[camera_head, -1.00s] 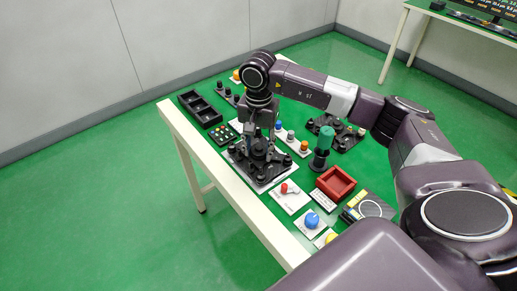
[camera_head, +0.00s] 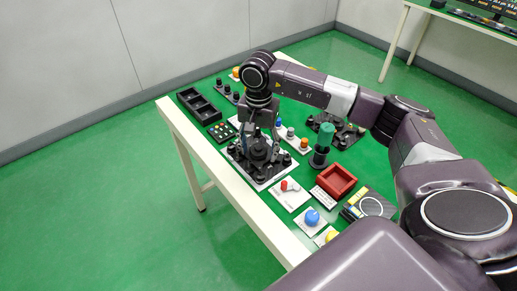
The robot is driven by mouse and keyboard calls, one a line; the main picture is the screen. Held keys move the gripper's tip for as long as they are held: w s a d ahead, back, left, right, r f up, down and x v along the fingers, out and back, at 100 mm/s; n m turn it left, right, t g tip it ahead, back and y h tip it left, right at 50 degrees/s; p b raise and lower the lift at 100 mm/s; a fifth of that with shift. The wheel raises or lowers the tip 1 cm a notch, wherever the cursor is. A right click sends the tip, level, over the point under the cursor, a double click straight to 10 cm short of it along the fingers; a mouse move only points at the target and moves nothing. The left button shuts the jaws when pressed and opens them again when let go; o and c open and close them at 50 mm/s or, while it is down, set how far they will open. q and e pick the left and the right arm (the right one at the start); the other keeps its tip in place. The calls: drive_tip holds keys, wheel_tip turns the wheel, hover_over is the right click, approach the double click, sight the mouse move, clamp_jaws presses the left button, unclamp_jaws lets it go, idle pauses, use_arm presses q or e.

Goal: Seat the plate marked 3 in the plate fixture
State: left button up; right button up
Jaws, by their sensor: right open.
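My right gripper (camera_head: 260,140) points down, open, over a black fixture on a white base (camera_head: 262,180) at the near left edge of the green-topped table. Its fingers are spread on either side of a dark round part (camera_head: 258,152) in the middle of the fixture. Short black posts stand around this part. I cannot tell whether the fingertips touch anything. No number 3 can be read at this size, so I cannot tell which part is the plate marked 3. A second black group with posts (camera_head: 347,137) lies farther right. My left gripper is not in view.
A black tray with compartments (camera_head: 199,107) lies at the far left. A green-topped cylinder (camera_head: 326,134), a red open box (camera_head: 336,181), a red-handled switch (camera_head: 290,187) and a blue knob (camera_head: 312,217) stand to the right.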

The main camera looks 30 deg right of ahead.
sight(258, 149)
wheel_tip(258, 149, up, 8)
idle(0.5)
idle(0.4)
drive_tip(key=shift+r, duration=0.1)
